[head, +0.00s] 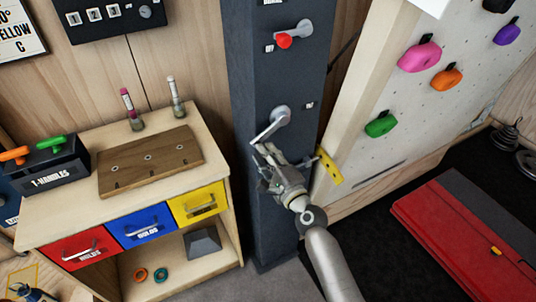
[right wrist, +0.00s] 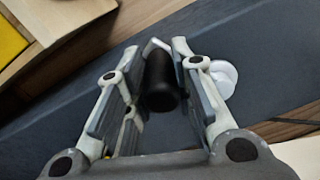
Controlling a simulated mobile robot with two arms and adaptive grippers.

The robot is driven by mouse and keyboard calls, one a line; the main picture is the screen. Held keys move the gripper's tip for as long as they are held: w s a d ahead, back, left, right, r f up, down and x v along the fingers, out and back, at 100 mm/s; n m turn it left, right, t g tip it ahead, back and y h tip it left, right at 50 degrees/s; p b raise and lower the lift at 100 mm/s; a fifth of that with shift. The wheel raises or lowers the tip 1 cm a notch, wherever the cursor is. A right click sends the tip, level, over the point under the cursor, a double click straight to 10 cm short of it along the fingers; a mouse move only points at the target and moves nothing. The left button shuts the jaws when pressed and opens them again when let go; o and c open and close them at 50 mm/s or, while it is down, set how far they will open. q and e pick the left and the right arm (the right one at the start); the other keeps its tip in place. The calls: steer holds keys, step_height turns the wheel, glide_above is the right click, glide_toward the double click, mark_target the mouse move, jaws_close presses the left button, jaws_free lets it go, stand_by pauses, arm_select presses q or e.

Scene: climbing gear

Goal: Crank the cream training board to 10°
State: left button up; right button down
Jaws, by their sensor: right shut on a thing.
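The cream training board (head: 385,95), with coloured holds, fills the right of the head view. A dark grey column (head: 262,75) stands to its left. On the column's front is a metal crank (head: 270,128), its arm slanting down to the left. My right gripper (head: 264,160) is at the crank's lower end. In the right wrist view its fingers are closed around the crank's black handle (right wrist: 160,82). The handle is mostly hidden in the head view. My left gripper (head: 30,293) shows partly at the bottom left corner; its jaws are unclear.
A red-knobbed lever (head: 290,36) sits higher on the column. A yellow plate (head: 329,167) is at the board's lower left edge. A wooden cabinet (head: 185,220) with red, blue and yellow drawers stands left of the column. A red mat (head: 460,245) lies on the floor at right.

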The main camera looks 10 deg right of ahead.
steer(key=shift+a+r, duration=0.15)
steer(key=shift+a, duration=0.05)
steer(key=c, duration=1.2)
jaws_free()
steer(key=shift+a, duration=0.1)
steer(key=shift+d, duration=0.2)
steer(key=shift+s, duration=0.2)
steer(key=v, duration=1.1)
steer(key=shift+s+d, duration=0.1)
steer(key=shift+s, duration=0.25)
